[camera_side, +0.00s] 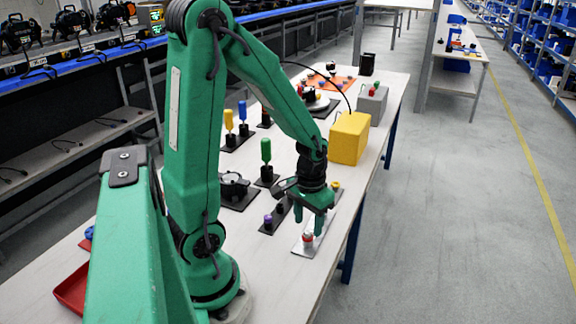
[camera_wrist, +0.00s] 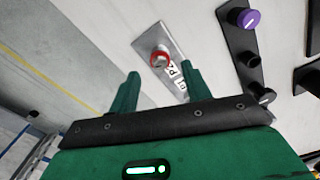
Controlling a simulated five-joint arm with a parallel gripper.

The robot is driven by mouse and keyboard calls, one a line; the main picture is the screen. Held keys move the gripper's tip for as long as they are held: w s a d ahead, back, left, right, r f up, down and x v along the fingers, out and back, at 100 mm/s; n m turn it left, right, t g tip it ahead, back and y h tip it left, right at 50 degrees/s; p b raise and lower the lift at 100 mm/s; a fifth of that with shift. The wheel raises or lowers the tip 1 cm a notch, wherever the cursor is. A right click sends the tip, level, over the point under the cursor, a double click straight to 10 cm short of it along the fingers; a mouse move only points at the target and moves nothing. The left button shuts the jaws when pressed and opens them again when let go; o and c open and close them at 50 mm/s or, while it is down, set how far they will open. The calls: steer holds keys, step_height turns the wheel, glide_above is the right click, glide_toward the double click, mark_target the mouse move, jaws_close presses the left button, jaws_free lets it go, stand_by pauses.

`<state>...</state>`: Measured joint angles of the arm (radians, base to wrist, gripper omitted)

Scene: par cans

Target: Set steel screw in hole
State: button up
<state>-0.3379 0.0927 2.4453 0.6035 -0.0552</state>
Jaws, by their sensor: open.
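A metal plate (camera_side: 301,250) lies near the right edge of the table, and it also shows in the wrist view (camera_wrist: 150,43). On it is a small round steel-coloured piece, seemingly the steel screw (camera_wrist: 159,61), with a red ring around it; the red spot also shows in the side view (camera_side: 308,238). I cannot tell whether the screw sits down in a hole. My gripper (camera_side: 309,225) points down above the plate. In the wrist view its two green fingers (camera_wrist: 160,77) are apart and empty, and the red-ringed piece appears just beyond their tips, roughly midway.
A dark holder with a purple-topped peg (camera_wrist: 248,20) stands beside the plate. A yellow box (camera_side: 349,138), a grey box (camera_side: 371,105) and a green-handled peg (camera_side: 266,151) stand farther back. A red tray (camera_side: 70,292) is at the near left. The table edge is close right of the plate.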

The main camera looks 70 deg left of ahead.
steer(key=shift+r, duration=2.95)
